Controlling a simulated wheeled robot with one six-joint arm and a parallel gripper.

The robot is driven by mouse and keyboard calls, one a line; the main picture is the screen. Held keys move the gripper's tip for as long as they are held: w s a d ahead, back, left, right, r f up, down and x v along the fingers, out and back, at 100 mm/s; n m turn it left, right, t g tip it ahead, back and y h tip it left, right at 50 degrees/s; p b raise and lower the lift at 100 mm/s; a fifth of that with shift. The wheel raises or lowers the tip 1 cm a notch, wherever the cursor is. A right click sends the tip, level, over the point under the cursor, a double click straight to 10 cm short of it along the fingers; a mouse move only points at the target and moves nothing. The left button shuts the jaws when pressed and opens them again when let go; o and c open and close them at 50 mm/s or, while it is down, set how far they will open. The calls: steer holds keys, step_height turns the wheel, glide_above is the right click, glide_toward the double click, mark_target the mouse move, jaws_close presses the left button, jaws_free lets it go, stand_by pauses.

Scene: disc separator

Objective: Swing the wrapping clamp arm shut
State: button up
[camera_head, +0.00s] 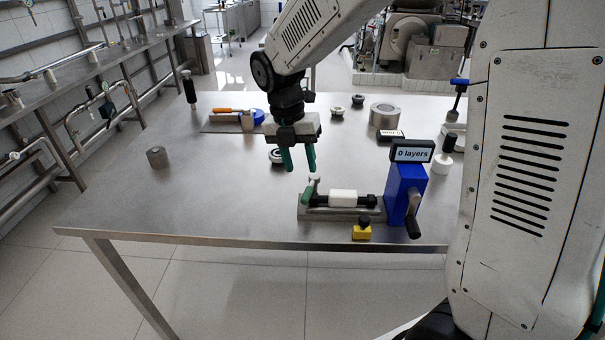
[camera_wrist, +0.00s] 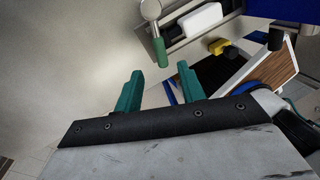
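The clamp arm is at the left end of the wrapping fixture, with a green handle (camera_head: 309,190) and a pale metal end. In the wrist view its green handle (camera_wrist: 160,52) points towards my fingers, with the round metal end (camera_wrist: 150,10) beyond it. The fixture (camera_head: 306,213) carries a white block (camera_head: 342,197) between black holders, left of a blue housing (camera_head: 397,187) with a "0 layers" display (camera_head: 412,151). My gripper (camera_head: 299,171) is above and slightly left of the handle. Its teal fingers (camera_wrist: 160,72) are apart and empty, not touching the handle.
A black-handled crank (camera_head: 412,222) and a yellow block with a black knob (camera_head: 361,232) are at the fixture's front. A black-and-white disc (camera_head: 276,156) lies behind my gripper. A grey cylinder (camera_head: 157,157) stands far left. The table's left front (camera_head: 190,205) is clear.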

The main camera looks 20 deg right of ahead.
steer(key=shift+r, duration=0.25)
steer(key=shift+c, duration=0.3)
